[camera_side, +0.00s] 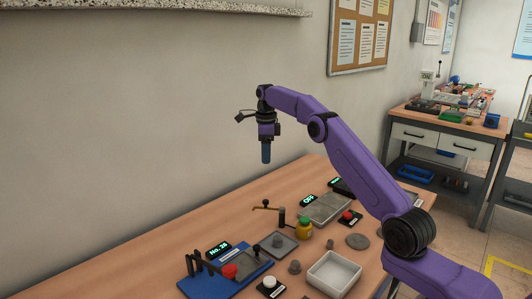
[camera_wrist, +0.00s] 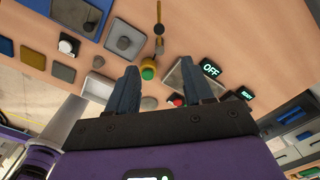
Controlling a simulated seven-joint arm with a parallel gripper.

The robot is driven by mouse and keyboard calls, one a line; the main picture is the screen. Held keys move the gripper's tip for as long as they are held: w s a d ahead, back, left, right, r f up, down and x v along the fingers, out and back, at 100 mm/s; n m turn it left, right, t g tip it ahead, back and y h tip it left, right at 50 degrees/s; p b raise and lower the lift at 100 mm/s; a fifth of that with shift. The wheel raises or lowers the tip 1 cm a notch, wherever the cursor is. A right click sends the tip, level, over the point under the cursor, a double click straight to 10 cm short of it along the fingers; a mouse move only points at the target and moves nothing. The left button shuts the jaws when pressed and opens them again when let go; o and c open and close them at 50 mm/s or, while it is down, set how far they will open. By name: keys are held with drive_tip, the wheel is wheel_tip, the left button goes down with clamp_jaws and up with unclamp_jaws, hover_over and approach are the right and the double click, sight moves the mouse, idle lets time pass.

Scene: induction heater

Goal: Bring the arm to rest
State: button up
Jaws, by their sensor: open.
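My gripper (camera_side: 266,153) hangs from my purple arm, pointing down, high above the wooden table. In the wrist view my gripper (camera_wrist: 158,85) shows two dark fingers set apart with nothing between them, so it is open and empty. Its fingers do not touch anything on the table. The tabletop (camera_side: 150,262) lies well below it.
A wall shelf (camera_side: 200,10) is above left.

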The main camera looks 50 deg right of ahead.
drive_tip(key=shift+r, duration=0.1)
idle(0.4)
drive_tip(key=s+a+r+n, duration=0.2)
drive_tip(key=s+a+n, duration=0.5)
drive_tip(key=a, duration=0.4)
drive_tip(key=s+a+r+n, duration=0.2)
drive_tip(key=s+a+n, duration=0.2)
drive_tip(key=a+n, duration=0.6)
drive_tip(key=s+a+f+n, duration=0.1)
drive_tip(key=s+a+n, duration=0.2)
drive_tip(key=s+n, duration=0.65)
drive_tip(key=s+a+f+n, duration=0.1)
drive_tip(key=s+a+n, duration=0.25)
drive_tip(key=s, duration=1.05)
drive_tip(key=s+d+f+n, duration=0.2)
drive_tip(key=s+d+n, duration=0.1)
drive_tip(key=s+n, duration=0.2)
drive_tip(key=s+d+f+n, duration=0.2)
drive_tip(key=s+d+n, duration=0.1)
drive_tip(key=s, duration=0.5)
drive_tip(key=shift+d+f+n, duration=0.2)
drive_tip(key=shift+f+n, duration=0.2)
drive_tip(key=shift+n, duration=0.5)
